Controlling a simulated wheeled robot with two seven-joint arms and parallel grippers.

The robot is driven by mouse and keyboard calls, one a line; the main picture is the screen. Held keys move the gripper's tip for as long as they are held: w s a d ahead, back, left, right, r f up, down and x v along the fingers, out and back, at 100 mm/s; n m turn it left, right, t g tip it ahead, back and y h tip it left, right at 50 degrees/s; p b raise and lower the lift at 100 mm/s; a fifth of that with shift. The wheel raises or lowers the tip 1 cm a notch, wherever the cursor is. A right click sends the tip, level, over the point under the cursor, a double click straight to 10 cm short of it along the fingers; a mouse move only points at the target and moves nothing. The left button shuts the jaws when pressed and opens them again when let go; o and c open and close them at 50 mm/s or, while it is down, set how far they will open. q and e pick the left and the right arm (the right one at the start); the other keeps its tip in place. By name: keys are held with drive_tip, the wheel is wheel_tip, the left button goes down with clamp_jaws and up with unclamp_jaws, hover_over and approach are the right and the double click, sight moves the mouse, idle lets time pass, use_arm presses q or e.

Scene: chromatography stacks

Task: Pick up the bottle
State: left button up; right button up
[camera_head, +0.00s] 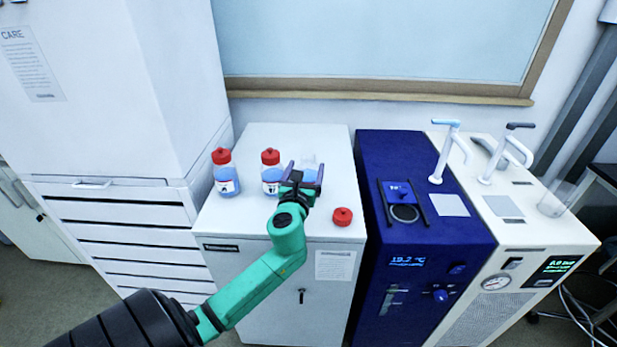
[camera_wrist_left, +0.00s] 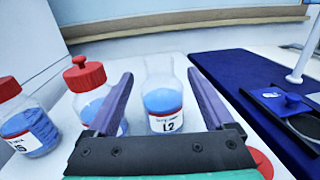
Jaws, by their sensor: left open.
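Three clear bottles with blue liquid stand on the white cabinet top. The left bottle (camera_head: 226,178) and the middle bottle (camera_head: 270,175) have red caps. The right bottle, labelled L2 (camera_wrist_left: 164,102), has no cap and is partly hidden behind my gripper in the head view (camera_head: 309,170). A loose red cap (camera_head: 343,216) lies to its right. My left gripper (camera_head: 305,172) is open. In the left wrist view its purple fingers (camera_wrist_left: 158,80) point towards the uncapped bottle, which shows between them. I cannot tell whether they touch it. My right gripper is not in view.
The white cabinet (camera_head: 225,222) has free room at its front left. A dark blue machine (camera_head: 400,155) and a white machine (camera_head: 525,230) with upright spouts stand on the right. A tall white unit (camera_head: 160,80) rises on the left, and a framed panel (camera_head: 380,95) is behind.

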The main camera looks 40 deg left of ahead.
sight(307, 163)
use_arm(q)
drive_tip(key=x, duration=0.4)
drive_tip(key=shift+a, duration=0.1)
drive_tip(key=shift+w+a, duration=0.15)
drive_tip(key=shift+w, duration=0.2)
drive_tip(key=shift+f, duration=0.15)
clamp_jaws()
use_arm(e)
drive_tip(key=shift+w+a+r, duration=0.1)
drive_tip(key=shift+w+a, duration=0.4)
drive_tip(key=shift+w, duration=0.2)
